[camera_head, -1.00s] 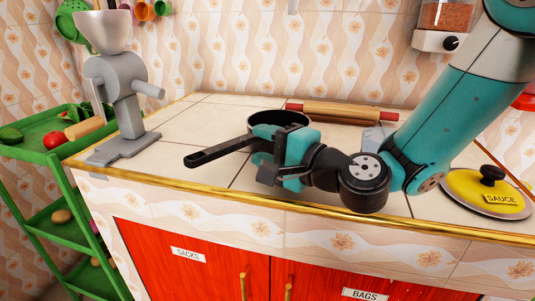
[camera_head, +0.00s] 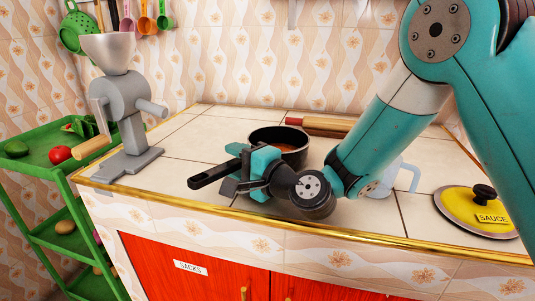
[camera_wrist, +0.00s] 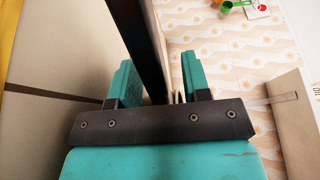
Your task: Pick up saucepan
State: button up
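The saucepan (camera_head: 285,150) is dark, with orange-brown contents, and stands on the tiled counter in the head view. Its long black handle (camera_head: 212,173) points left toward the front edge. My gripper (camera_head: 243,168) is at the handle near the pan body, with its teal fingers on either side. In the wrist view a dark bar, which looks like the handle (camera_wrist: 137,40), passes between the open fingers of my gripper (camera_wrist: 158,80). The bar is closer to the left finger, and a gap shows to the right finger. The pan body is not clear in the wrist view.
A grey grinder (camera_head: 125,105) stands at the counter's left. A rolling pin (camera_head: 325,124) lies behind the pan. A clear jug (camera_head: 403,175) and a yellow sauce lid (camera_head: 470,210) are to the right. A green shelf trolley (camera_head: 50,180) is beside the counter.

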grip_shut()
jog(key=shift+r, duration=0.15)
